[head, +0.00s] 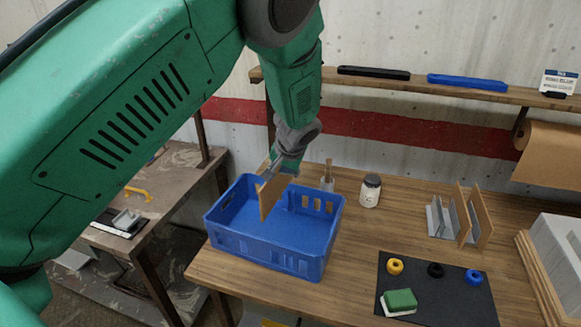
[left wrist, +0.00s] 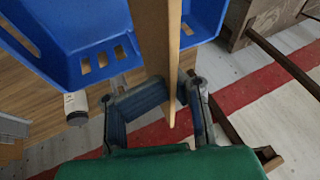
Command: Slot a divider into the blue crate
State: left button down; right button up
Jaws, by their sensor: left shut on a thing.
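The blue crate (head: 276,246) stands upright on the wooden table, with slotted holes in its walls. My left gripper (head: 277,175) is above the crate's back left part and is shut on a tan divider (head: 268,197), a thin flat panel held upright. The panel's lower part reaches down over the crate's inside; I cannot tell whether it touches a wall or a slot. In the left wrist view the divider (left wrist: 158,60) runs up from between the fingers (left wrist: 160,105), with the blue crate (left wrist: 90,45) on both sides of it. My right gripper is not in view.
More tan panels (head: 480,216) stand in a grey holder (head: 440,218) at the right. A dark mat (head: 435,290) bears rings and a green sponge (head: 400,300). A shelf (head: 430,87) runs along the wall.

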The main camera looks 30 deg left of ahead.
aim_at(281, 193)
pick_arm(q)
jog(key=shift+s+a+f, duration=0.15)
jog(key=shift+s, duration=0.2)
jog(key=f+b, duration=0.1)
jog(key=f, duration=0.1)
jog(key=f+b, duration=0.1)
jog(key=f, duration=0.1)
jog(key=f+b, duration=0.2)
jog(key=shift+a+f, duration=0.25)
jog(key=shift+w+d+f, duration=0.15)
jog(key=shift+d+f, duration=0.1)
jog(key=shift+f, duration=0.15)
jog(key=shift+w+a, duration=0.1)
jog(key=shift+a, duration=0.2)
jog(key=shift+a+r, duration=0.1)
jog(key=shift+s+a, duration=0.15)
jog(key=shift+a, duration=0.35)
jog(key=shift+s+a, duration=0.15)
jog(key=shift+a, duration=0.35)
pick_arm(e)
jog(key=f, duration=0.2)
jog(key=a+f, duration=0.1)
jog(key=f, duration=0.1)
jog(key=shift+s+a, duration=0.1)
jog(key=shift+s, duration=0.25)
pick_arm(q)
jog(key=shift+s, duration=0.1)
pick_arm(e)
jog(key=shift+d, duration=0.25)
